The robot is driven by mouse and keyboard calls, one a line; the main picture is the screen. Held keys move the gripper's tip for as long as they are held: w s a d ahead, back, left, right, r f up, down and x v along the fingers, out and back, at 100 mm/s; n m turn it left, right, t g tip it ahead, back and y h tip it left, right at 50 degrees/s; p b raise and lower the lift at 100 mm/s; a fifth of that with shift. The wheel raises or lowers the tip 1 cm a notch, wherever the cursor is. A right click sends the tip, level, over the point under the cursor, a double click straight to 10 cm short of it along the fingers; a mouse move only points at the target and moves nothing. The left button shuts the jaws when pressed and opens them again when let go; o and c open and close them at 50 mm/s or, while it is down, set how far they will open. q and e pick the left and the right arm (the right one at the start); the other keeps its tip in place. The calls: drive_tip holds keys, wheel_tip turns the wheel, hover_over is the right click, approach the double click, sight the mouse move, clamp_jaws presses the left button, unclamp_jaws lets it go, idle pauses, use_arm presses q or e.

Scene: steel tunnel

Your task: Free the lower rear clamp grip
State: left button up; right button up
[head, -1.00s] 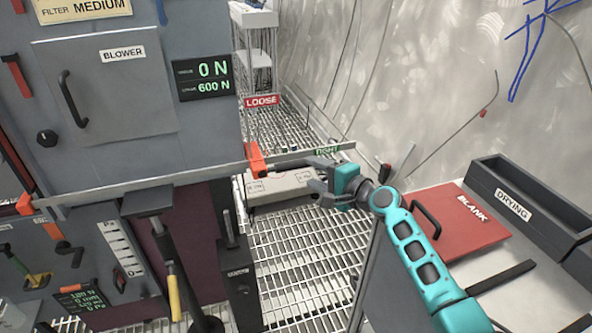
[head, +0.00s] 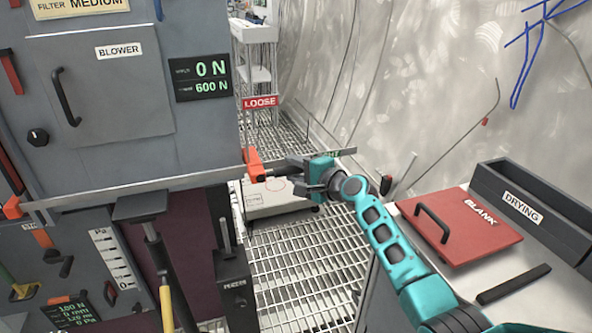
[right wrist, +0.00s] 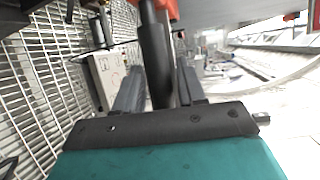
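The clamp is a long steel bar (head: 150,186) across the front of the blower cabinet, with an orange jaw (head: 253,161) at its right part and another orange end at far left. Its dark grip (head: 272,174) sticks out to the right from the orange jaw. My right gripper (head: 292,178) is at this grip, fingers apart on either side of it. In the right wrist view the dark cylindrical grip (right wrist: 156,62) stands between the two fingers (right wrist: 160,85), with orange at its top. Firm contact cannot be made out. My left gripper is not in view.
A red LOOSE sign (head: 260,101) is behind the bar; a green sign is partly hidden by my right gripper. A pale box (head: 275,200) lies on the grating below. A red BLANK panel (head: 460,225) and DRYING tray (head: 535,205) are at right. The display (head: 200,77) reads 0 N.

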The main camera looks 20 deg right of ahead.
clamp_jaws()
idle(0.3)
